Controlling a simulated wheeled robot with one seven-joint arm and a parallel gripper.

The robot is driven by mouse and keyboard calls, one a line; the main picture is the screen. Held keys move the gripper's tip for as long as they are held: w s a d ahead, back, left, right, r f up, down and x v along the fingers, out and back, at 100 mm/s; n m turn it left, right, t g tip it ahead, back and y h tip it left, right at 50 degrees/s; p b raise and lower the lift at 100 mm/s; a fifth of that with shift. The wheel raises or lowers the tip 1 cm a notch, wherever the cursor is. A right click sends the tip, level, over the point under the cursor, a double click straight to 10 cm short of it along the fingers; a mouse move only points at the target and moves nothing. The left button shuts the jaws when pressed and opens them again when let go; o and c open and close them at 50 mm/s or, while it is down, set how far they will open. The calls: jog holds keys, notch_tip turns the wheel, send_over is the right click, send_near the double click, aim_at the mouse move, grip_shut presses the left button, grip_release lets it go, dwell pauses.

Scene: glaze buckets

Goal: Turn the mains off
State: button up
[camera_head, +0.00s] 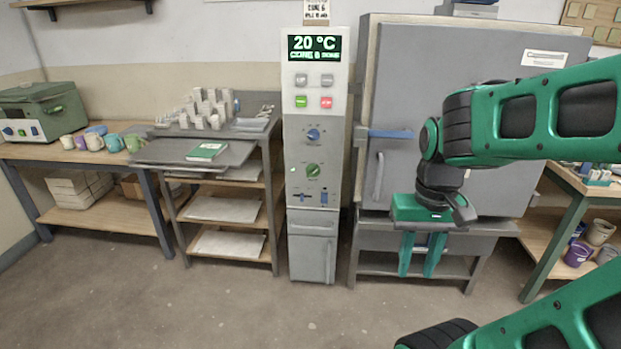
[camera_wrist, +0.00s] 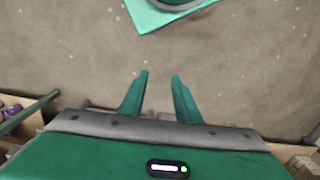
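The tall white control panel (camera_head: 312,130) stands in the middle of the head view, its display (camera_head: 314,47) reading 20 °C. Below are two grey buttons, a green button (camera_head: 301,101) and a red button (camera_head: 327,102). Further down are a blue knob (camera_head: 313,134), a green knob (camera_head: 313,170), a small slider (camera_head: 302,197) and a blue switch (camera_head: 324,197). Labels are too small to read, so I cannot tell which control is the mains. My gripper (camera_head: 417,275) hangs right of the panel, pointing down, open and empty. The wrist view shows its fingers (camera_wrist: 160,76) apart over the floor.
A grey kiln (camera_head: 455,70) with a closed door and blue handle (camera_head: 390,134) stands right of the panel, behind my arm. A shelf rack (camera_head: 225,209) stands left, and a workbench (camera_head: 60,150) with cups beyond it. The floor before the panel is clear.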

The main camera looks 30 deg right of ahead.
jog(key=w+d+m+t+h, duration=0.1)
jog(key=w+d+h, duration=0.1)
jog(key=w+d, duration=0.5)
jog(key=w+d+m+t+h, duration=0.1)
jog(key=w+d+h, duration=0.2)
jog(key=w, duration=0.7)
jog(key=m+t+h, duration=0.3)
jog(key=t, duration=0.8)
send_near(313, 173)
jog(key=d+r+v, duration=0.1)
jog(key=v, duration=0.5)
jog(key=w+f+m+t+h, duration=0.2)
jog(key=w+f+m, duration=0.1)
jog(key=f+m, duration=0.15)
jog(key=shift+f+x, duration=0.15)
jog(key=shift+x, duration=2.55)
jog(key=shift+f+x, duration=0.1)
jog(key=shift+x, duration=2.6)
grip_shut()
